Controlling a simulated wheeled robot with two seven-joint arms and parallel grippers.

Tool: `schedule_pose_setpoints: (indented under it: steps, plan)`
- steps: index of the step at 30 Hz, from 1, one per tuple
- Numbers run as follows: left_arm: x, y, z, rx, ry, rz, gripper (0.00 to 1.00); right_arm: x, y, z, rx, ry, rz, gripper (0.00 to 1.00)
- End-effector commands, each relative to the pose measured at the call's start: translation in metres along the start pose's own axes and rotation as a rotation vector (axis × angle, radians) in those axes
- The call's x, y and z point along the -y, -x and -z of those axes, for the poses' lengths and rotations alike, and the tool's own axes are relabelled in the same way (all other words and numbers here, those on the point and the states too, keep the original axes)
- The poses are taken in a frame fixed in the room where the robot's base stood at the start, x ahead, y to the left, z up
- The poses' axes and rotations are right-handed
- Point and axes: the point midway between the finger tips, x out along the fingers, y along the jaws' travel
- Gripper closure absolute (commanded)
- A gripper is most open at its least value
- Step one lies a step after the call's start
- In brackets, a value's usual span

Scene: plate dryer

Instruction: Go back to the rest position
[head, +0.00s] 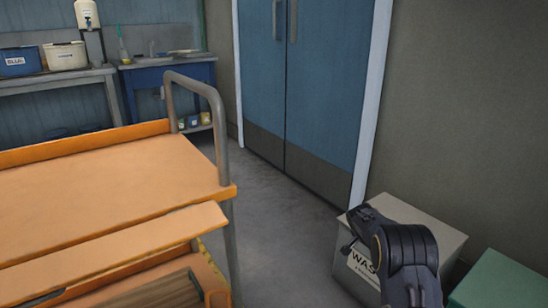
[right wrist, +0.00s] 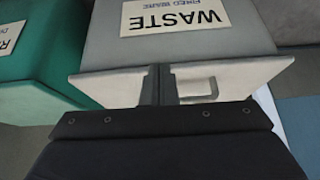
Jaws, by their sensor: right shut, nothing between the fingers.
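My right gripper (right wrist: 160,84) shows in the right wrist view with its two dark fingers together and nothing between them. In the head view my right arm is at the lower right and covers part of the same bin (head: 440,232). My left gripper is not in view.
An orange cart (head: 110,165) with a grey rail handle (head: 212,110) fills the left. A green bin (head: 505,280) stands right of the waste bin. Blue double doors (head: 300,80) are behind. Bare floor (head: 285,225) lies between cart and bins.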

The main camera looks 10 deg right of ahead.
Motion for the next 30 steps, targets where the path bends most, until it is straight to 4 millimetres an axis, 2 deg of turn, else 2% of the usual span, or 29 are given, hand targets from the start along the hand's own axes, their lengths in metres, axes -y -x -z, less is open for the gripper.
schedule_pose_setpoints:
  steps: [1, 5, 8, 11, 15, 17, 21, 25, 30]
  plan:
    - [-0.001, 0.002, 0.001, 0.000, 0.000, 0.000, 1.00, -0.008, 0.015, 0.007, 0.017, -0.006, 0.010, 1.00]
    - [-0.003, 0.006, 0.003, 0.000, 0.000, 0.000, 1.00, -0.039, 0.065, 0.014, 0.105, 0.011, 0.059, 1.00]
    - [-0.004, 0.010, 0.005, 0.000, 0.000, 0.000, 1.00, -0.068, 0.116, 0.009, 0.188, 0.049, 0.128, 1.00]
    - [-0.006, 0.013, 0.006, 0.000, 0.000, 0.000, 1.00, -0.097, 0.166, -0.005, 0.256, 0.106, 0.212, 1.00]
    - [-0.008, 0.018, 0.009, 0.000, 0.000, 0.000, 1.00, -0.137, 0.235, -0.036, 0.321, 0.210, 0.349, 1.00]
    - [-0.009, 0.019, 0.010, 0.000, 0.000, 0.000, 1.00, -0.155, 0.262, -0.053, 0.337, 0.262, 0.410, 1.00]
    - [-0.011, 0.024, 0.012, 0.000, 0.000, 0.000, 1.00, -0.197, 0.317, -0.100, 0.349, 0.398, 0.545, 1.00]
    - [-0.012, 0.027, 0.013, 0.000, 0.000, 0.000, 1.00, -0.227, 0.347, -0.141, 0.335, 0.510, 0.637, 1.00]
    - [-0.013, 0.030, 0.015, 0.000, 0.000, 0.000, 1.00, -0.255, 0.366, -0.184, 0.307, 0.622, 0.713, 1.00]
